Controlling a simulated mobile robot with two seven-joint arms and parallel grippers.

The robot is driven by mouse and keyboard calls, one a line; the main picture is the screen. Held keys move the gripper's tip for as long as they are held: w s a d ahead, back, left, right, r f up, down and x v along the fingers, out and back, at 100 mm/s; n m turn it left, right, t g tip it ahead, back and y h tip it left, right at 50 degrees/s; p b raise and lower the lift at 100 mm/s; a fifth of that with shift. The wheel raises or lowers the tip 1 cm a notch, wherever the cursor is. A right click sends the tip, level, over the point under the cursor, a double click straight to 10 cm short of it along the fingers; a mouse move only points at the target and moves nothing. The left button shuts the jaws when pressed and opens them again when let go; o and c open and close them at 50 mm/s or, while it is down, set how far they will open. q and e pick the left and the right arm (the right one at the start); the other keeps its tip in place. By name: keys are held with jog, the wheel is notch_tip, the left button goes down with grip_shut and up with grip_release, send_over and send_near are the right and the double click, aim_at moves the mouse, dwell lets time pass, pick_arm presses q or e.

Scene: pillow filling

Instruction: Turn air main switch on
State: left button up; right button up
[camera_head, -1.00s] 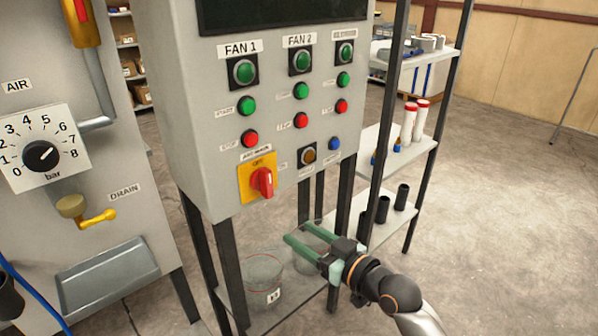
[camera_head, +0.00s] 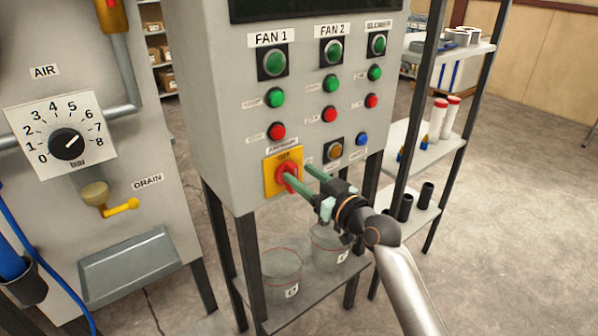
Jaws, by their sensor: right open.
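The main switch is a red rotary knob (camera_head: 283,179) on a yellow plate (camera_head: 270,181), low on the grey control panel (camera_head: 222,120). A small label, too blurred to read surely, sits above the plate. My right gripper (camera_head: 297,177) is open in front of the panel, with its green fingers pointing at the switch. One finger overlaps the red knob in the picture and hides part of it; the other is to the knob's right. I cannot tell whether they touch. My left gripper is not in view.
An air gauge (camera_head: 67,143) and a yellow drain valve (camera_head: 121,207) are on the cabinet at left. Green and red buttons sit above the switch. Clear containers (camera_head: 282,272) stand on the shelf below. A shelf rack (camera_head: 402,140) is at right.

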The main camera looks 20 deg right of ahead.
jog(key=shift+x, duration=0.85)
grip_shut()
